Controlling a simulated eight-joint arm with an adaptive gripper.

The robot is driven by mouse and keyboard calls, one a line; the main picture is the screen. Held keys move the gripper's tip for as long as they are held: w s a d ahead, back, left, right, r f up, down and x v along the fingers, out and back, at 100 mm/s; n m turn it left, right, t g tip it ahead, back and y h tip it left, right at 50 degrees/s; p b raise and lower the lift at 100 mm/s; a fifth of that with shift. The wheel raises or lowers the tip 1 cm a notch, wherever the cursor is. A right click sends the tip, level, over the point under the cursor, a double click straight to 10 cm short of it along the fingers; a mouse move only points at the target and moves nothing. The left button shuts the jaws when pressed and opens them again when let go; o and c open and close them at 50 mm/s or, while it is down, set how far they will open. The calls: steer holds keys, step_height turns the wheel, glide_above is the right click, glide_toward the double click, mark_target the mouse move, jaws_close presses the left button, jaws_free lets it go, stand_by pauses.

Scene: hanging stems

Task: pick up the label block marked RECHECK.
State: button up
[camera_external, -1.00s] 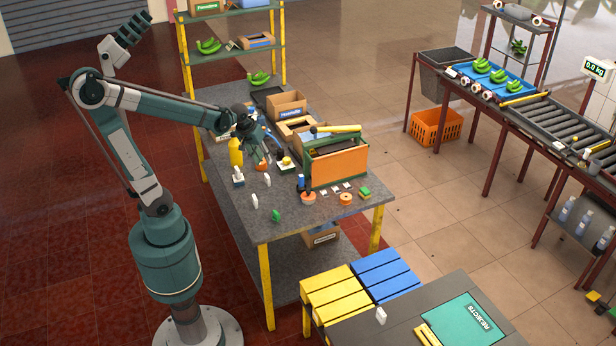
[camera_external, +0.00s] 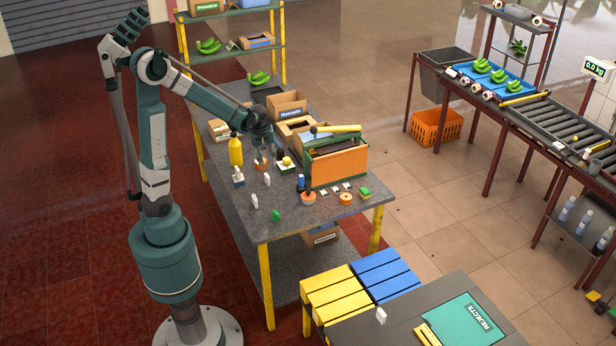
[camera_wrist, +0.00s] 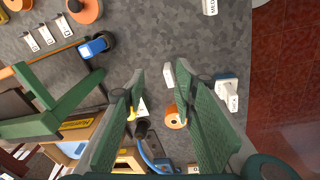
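My gripper (camera_external: 265,155) points down over the near workbench; in the wrist view its green fingers (camera_wrist: 159,92) are spread apart with nothing held. A small white block (camera_wrist: 168,75) lies on the bench below, seen between the fingertips. A third (camera_wrist: 210,7) at the top edge shows letters like "MED". In the external view white upright blocks stand at the bench's left side (camera_external: 267,180) and nearer the front (camera_external: 255,202). I cannot read RECHECK on any block.
An orange-sided green box (camera_external: 338,165) stands right of my gripper. A yellow bottle (camera_external: 236,152) is to its left. An orange roll (camera_wrist: 173,120) and a black-and-blue tool (camera_wrist: 145,132) lie near the fingers. Three small white tags (camera_wrist: 47,35) lie at upper left. Bare bench shows around the blocks.

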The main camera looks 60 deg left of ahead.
mark_target(267, 176)
steer(key=a+f+n, duration=0.1)
steer(key=a+f, duration=0.1)
steer(key=f, duration=0.1)
steer(key=a+f+n+g, duration=0.1)
steer(key=a+f, duration=0.1)
steer(key=f, duration=0.1)
steer(key=w+a+f+n, duration=0.1)
steer(key=a+f, duration=0.1)
steer(key=f, duration=0.1)
steer(key=shift+a+n+h, duration=0.3)
steer(key=shift+a+n, duration=0.1)
steer(key=shift+f, duration=1.3)
steer(key=shift+w+d+f, duration=0.1)
steer(key=shift+f, duration=2.5)
jaws_close()
